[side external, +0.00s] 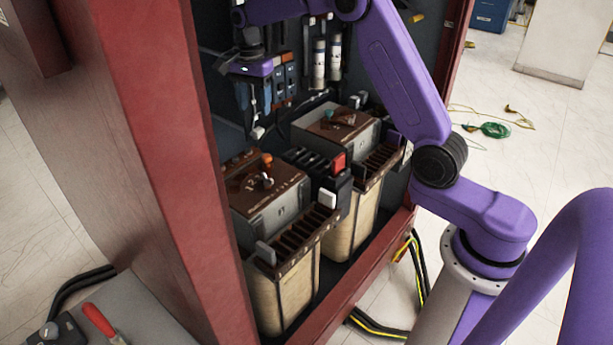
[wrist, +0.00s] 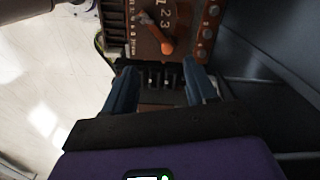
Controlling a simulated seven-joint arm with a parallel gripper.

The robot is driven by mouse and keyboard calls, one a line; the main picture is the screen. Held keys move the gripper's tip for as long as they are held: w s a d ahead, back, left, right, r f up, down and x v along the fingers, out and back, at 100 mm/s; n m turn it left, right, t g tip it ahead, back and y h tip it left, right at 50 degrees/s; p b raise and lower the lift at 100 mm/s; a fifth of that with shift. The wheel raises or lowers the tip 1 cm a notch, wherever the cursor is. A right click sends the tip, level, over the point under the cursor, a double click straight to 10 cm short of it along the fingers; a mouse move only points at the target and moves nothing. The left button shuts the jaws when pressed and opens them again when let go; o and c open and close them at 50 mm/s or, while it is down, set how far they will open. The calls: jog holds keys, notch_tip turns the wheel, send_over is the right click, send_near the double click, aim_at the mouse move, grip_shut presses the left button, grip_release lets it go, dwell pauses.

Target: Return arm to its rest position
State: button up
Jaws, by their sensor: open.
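My gripper (wrist: 160,72) is open and empty, its two blue fingers spread apart in the wrist view. In the side view my gripper's purple body (side external: 250,67) is inside the cabinet, near its back wall and above the transformers. The front-left transformer (side external: 275,225) has a brown top with an orange knob (side external: 266,160). In the wrist view an orange lever (wrist: 167,47) shows on a brown numbered panel (wrist: 185,15) beyond the fingertips. The rear-right transformer (side external: 335,130) has a teal knob (side external: 343,117).
The red cabinet frame (side external: 180,150) stands close on the left, with a red sill (side external: 345,285) in front. A black block with a red button (side external: 339,162) sits between the transformers. Fuses (side external: 319,62) and cables crowd the back wall. Open floor (side external: 500,120) lies outside.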

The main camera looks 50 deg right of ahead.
jog(key=s+a+r+n, duration=0.1)
jog(key=s+a+n, duration=0.4)
jog(key=s+n, duration=0.3)
jog(key=s+a+r+n, duration=0.1)
jog(key=s+a+n, duration=0.45)
jog(key=s, duration=0.45)
jog(key=s+d+f+n, duration=0.1)
jog(key=s+d+n, duration=0.1)
jog(key=s+n, duration=0.5)
jog(key=s+d+f+n, duration=0.2)
jog(key=s+n, duration=0.5)
jog(key=s, duration=1)
jog(key=shift+d+f, duration=0.25)
jog(key=shift+d, duration=0.15)
